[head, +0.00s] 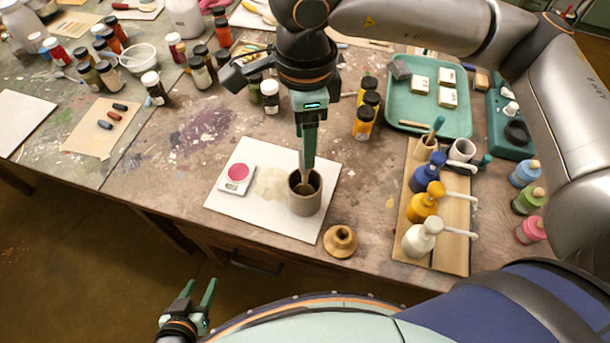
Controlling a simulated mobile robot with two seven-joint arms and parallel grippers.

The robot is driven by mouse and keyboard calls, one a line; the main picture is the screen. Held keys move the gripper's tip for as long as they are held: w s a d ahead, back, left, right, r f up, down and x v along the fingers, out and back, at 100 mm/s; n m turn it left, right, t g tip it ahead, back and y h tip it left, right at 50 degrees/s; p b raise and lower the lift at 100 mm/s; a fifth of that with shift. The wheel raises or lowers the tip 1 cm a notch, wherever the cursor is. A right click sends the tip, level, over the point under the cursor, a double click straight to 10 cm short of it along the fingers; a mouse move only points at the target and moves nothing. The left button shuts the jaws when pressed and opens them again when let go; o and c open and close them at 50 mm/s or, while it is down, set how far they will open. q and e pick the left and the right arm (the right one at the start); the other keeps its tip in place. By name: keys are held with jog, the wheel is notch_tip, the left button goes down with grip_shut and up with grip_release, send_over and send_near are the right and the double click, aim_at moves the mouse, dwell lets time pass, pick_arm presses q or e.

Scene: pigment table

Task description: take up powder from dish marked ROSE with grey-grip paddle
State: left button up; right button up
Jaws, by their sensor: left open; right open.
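A small white square piece with a round patch of pink powder (238,172) lies on the white sheet at its left; I cannot read its marking. A grey-brown cup (305,206) stands on the right part of the sheet. A brownish tool end (304,188) shows inside the cup; I cannot make out a grey grip. My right gripper (307,164) points straight down over the cup, its fingers at the mouth. It is open, seen edge-on, and hides part of the tool. My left gripper (200,296) is open and empty, off the table's front edge at lower left.
The white sheet (228,208) bears a pale smear. A wooden stopper-like piece (340,240) sits right of it. A board (443,257) with pump bottles stands further right. A teal tray (440,120) and orange jars (363,122) are behind.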

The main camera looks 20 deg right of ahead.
aim_at(305, 178)
jog(key=shift+w+d+f+p, duration=0.1)
jog(key=shift+w+f+p, duration=0.05)
jog(key=shift+f, duration=1.55)
jog(key=shift+w+f+p, duration=0.1)
jog(key=shift+f+p, duration=0.05)
jog(key=shift+f, duration=1.5)
grip_shut()
